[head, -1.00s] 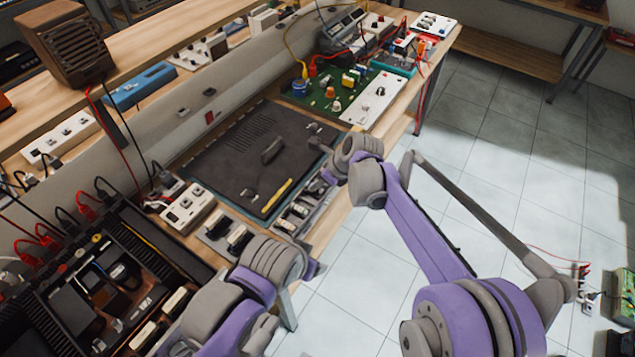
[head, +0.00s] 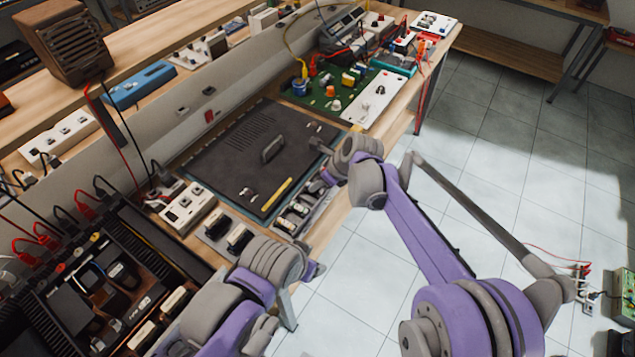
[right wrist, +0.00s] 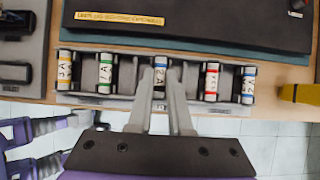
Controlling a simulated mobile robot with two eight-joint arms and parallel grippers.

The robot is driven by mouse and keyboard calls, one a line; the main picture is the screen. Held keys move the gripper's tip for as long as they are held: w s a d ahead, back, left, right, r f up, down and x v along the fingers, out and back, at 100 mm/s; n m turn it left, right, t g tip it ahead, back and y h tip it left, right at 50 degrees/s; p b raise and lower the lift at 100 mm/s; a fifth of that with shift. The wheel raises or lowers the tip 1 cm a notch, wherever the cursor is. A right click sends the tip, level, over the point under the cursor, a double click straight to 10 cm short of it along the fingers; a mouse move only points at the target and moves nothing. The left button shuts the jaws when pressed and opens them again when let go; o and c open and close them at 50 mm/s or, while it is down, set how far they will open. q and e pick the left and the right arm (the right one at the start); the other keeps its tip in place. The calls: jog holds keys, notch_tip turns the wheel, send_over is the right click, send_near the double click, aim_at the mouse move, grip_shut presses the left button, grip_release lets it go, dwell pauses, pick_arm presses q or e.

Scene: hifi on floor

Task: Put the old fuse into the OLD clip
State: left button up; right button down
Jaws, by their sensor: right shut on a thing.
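A grey fuse tray (right wrist: 90,98) runs along the bench's front edge and holds several fuses with coloured bands. In the right wrist view my right gripper (right wrist: 161,92) is shut on the blue-banded fuse (right wrist: 160,62) at the tray's middle; the fuse seems still in its slot. My right gripper (head: 325,162) also shows over the tray's right end in the head view. My left gripper (head: 316,270) is low in front of the bench, its fingers mostly hidden. A grey plate with two dark clips (head: 238,240) lies left of the tray. I cannot read which clip is OLD.
A dark panel (head: 225,165) with a handle and yellow strip lies behind the tray. The opened hi-fi chassis (head: 110,285) is at lower left. A white switch box (head: 185,208), green circuit board (head: 325,95) and white board (head: 375,100) crowd the bench. Open floor is right.

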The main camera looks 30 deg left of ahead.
jog(key=shift+f, duration=0.35)
dwell(0.5)
jog(key=c, duration=0.8)
grip_release()
jog(key=shift+o, duration=0.2)
jog(key=v, duration=1)
jog(key=shift+d+r, duration=0.2)
jog(key=shift+r, duration=0.2)
